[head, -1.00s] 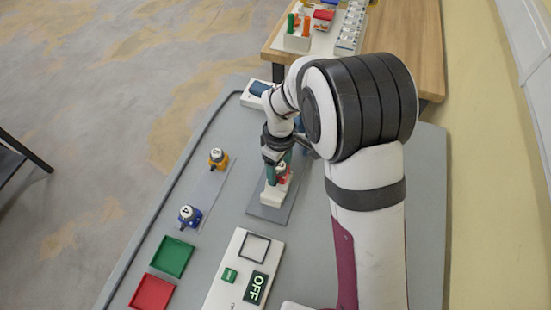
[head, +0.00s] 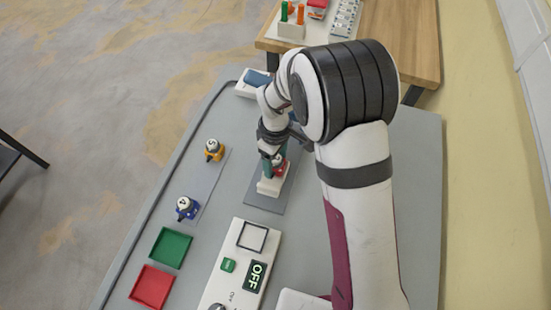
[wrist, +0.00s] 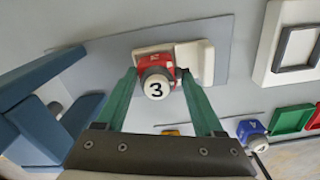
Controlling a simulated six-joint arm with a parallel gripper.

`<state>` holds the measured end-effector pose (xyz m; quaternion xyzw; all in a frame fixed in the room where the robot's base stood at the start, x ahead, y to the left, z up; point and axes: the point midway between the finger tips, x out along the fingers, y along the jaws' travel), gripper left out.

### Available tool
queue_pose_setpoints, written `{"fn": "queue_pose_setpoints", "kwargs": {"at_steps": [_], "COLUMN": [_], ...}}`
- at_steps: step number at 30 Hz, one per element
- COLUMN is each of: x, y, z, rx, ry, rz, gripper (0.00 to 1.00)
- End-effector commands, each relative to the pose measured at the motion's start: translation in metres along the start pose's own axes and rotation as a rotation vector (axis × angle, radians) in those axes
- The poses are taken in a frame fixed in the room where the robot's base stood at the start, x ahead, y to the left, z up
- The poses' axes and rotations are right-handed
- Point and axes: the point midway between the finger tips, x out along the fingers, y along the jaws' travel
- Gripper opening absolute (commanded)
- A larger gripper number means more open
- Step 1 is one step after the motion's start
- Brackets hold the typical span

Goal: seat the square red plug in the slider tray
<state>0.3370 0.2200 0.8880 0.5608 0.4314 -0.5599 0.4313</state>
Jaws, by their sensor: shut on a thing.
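The red plug (wrist: 155,68) carries a white ball top marked 3. My gripper (wrist: 158,74) is shut on it, with a green finger on each side in the wrist view. The cream slider tray (wrist: 203,62) shows beside and behind the plug. In the head view, my gripper (head: 272,158) points down over the far part of the tray (head: 268,188), and the red plug (head: 280,169) shows only partly. The plug's underside is hidden, so I cannot tell whether it is seated or just above the tray.
The tray lies on a dark grey plate (head: 262,203). A yellow plug (head: 214,151) and a blue plug (head: 187,209) stand to the left. Green (head: 170,248) and red (head: 152,287) squares and an OFF panel (head: 232,270) are nearer. A blue-topped box (head: 253,82) stands behind.

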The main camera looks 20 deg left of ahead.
Motion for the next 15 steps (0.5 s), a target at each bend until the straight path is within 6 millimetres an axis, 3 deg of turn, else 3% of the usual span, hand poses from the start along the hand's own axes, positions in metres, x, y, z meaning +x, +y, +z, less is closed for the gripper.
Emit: {"fn": "queue_pose_setpoints", "kwargs": {"at_steps": [12, 13, 15], "x": [0.0021, 0.0021, 0.002], "y": [0.0001, 0.0001, 0.0001], "z": [-0.0001, -0.0001, -0.0001], "rx": [0.0, 0.0, 0.0], "ry": [0.0, 0.0, 0.0], "rz": [0.0, 0.0, 0.0], "gripper": [0.04, 0.71, 0.84]}}
